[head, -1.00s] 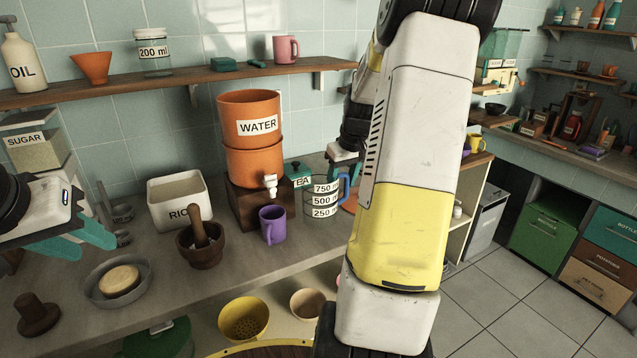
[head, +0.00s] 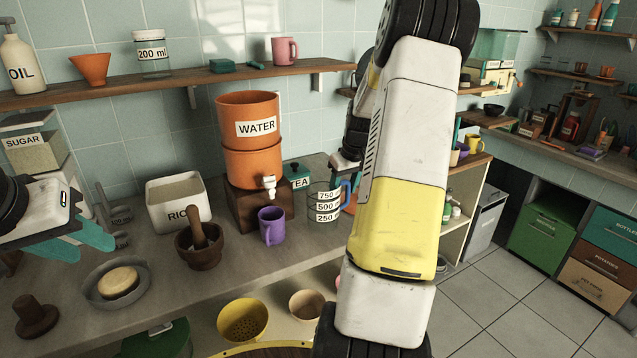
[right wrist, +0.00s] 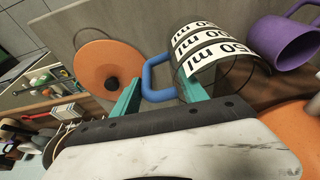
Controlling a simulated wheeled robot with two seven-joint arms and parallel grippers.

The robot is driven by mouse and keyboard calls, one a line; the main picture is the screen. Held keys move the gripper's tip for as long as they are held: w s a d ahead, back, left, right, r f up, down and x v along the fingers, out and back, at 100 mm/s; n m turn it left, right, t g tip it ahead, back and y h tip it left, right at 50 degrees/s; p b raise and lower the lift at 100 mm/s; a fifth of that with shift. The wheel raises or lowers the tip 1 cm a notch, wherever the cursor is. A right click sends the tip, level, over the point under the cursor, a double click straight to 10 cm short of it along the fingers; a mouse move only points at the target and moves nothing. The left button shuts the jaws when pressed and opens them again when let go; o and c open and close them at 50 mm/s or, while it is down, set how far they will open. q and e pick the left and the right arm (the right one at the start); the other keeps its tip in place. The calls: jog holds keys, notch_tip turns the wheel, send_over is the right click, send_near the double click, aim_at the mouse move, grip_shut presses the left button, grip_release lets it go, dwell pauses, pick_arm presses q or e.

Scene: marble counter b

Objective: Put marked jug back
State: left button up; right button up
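The marked jug (head: 323,206) is clear, with white 750, 500 and 250 bands and a blue handle. It stands on the counter right of the water dispenser, partly behind my right arm in the head view. In the right wrist view the jug (right wrist: 207,48) shows with its blue handle (right wrist: 150,80) between the teal fingers of my right gripper (right wrist: 158,82). Those fingers are apart, one on each side of the handle, with no clear grip. My left gripper (head: 95,243) is open and empty above the counter's left part.
An orange water dispenser (head: 250,140) on a wooden block, a purple mug (head: 271,226) and a tea canister (head: 298,177) stand close to the jug. An orange disc with a dark knob (right wrist: 110,83) lies beside the handle. A wooden shelf (head: 185,84) runs above.

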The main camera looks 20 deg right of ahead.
jog(key=o, duration=0.3)
jog(key=shift+r, duration=0.1)
jog(key=v, duration=1.2)
jog(key=s+a+r, duration=0.2)
jog(key=a+r, duration=0.2)
jog(key=a, duration=0.3)
jog(key=s+a+r+t+y, duration=0.2)
jog(key=s+a, duration=1.7)
jog(key=s, duration=0.1)
jog(key=shift+a+t, duration=0.3)
jog(key=shift+t, duration=0.1)
jog(key=shift+s+r, duration=0.1)
